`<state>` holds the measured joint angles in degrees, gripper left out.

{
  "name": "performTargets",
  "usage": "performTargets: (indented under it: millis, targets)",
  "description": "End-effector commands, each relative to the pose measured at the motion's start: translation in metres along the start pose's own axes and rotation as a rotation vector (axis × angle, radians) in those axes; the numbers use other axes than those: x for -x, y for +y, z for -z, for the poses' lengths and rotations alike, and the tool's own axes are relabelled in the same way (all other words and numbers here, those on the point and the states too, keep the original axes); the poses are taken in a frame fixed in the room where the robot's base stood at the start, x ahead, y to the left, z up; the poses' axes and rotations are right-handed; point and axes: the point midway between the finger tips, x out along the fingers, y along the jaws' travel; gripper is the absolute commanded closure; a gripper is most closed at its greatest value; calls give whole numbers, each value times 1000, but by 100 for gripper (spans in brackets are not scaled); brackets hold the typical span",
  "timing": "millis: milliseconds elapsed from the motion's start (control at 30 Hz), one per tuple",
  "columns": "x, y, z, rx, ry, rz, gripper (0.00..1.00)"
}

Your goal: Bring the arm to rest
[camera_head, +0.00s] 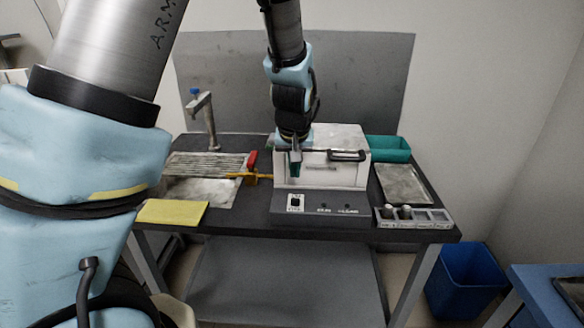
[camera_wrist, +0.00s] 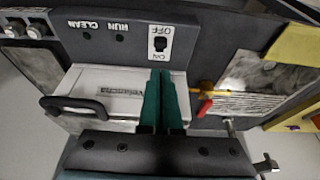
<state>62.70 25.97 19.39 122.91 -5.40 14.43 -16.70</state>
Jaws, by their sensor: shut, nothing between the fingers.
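My gripper (camera_head: 294,168) is in front of the white particle classifier box (camera_head: 310,177), near the left part of its front face. In the wrist view my gripper's two green fingers (camera_wrist: 164,100) are shut together with nothing between them. The white classifier also shows in the wrist view (camera_wrist: 105,78), with its dark handle (camera_wrist: 75,108). I cannot tell whether the fingers touch the box. The control panel with a switch and labels (camera_head: 335,208) lies below the box.
A sample rack (camera_head: 428,222) with several vials sits at the table's right front. A faucet (camera_head: 206,118), a yellow-red tool (camera_head: 252,172) and a yellow pad (camera_head: 172,212) are on the left. A blue bin (camera_head: 466,280) stands on the floor.

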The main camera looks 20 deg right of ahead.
Motion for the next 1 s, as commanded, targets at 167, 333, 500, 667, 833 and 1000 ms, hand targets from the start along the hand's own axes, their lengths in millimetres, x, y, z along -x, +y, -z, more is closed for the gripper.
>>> performTargets:
  millis: [167, 333, 500, 667, 833, 1000]
  targets:
    - [0, -1, 0, 1, -1, 0, 100]
    - [7, -32, -5, 39, -22, 7, 100]
    - [26, -104, -27, 124, -72, 21, 100]
    - [50, -166, -62, 196, -116, 33, 100]
    - [75, -216, -106, 264, -153, 50, 100]
    - [93, -244, -143, 307, -180, 67, 100]
